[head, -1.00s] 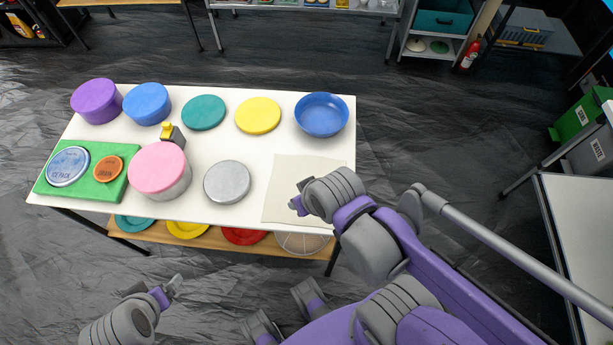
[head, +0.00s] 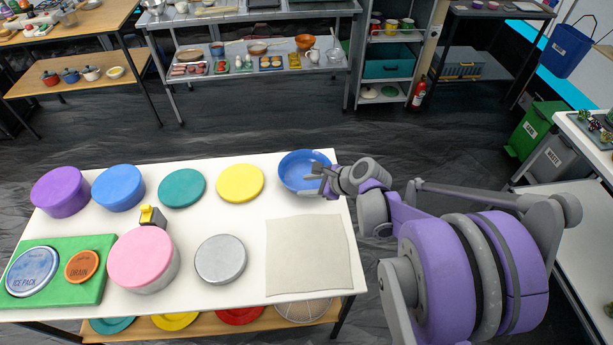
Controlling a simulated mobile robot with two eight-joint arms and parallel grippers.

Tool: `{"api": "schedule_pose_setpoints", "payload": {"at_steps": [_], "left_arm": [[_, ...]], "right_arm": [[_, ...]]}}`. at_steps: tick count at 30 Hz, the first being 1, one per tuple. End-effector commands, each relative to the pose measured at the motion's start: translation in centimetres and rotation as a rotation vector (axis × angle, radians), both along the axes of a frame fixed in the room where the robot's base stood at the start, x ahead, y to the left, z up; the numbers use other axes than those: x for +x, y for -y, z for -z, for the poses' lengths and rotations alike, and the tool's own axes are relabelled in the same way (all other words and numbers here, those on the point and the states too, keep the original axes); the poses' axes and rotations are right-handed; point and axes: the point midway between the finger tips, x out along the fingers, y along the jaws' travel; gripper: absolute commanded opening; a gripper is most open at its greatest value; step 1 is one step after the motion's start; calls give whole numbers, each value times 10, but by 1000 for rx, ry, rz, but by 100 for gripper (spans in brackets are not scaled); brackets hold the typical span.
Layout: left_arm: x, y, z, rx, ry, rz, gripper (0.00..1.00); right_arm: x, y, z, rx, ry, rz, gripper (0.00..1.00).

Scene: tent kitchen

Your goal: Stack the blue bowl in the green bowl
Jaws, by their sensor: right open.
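The blue bowl (head: 296,168) stands upright and empty near the far right corner of the white table, in the head view. My right gripper (head: 322,180) is open at the bowl's right side, with its fingers over or beside the right rim. I cannot tell whether they touch it. The gripper hides part of that rim. No green bowl can be made out for certain; a teal-green round lid or container (head: 182,188) sits on the same table. My left gripper is out of view.
A beige cloth (head: 308,256) lies in front of the bowl. Lidded containers in purple (head: 60,192), blue (head: 118,188), yellow (head: 240,183), pink (head: 143,259) and grey (head: 220,259) fill the table's left and middle. A green board (head: 90,291) lies at the left.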

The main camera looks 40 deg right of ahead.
Motion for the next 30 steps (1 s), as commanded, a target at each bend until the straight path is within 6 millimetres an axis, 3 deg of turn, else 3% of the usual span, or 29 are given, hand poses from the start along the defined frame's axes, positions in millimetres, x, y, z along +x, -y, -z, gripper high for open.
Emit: {"api": "schedule_pose_setpoints", "payload": {"at_steps": [16, 26, 27, 30], "left_arm": [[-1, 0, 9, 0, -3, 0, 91], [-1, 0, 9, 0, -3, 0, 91], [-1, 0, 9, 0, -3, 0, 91], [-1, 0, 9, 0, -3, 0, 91]], "right_arm": [[40, -12, 50, -3, 0, -5, 47], [47, -14, 56, -3, 0, -2, 47], [47, -14, 56, -3, 0, -2, 45], [47, -14, 56, -3, 0, -2, 27]]}}
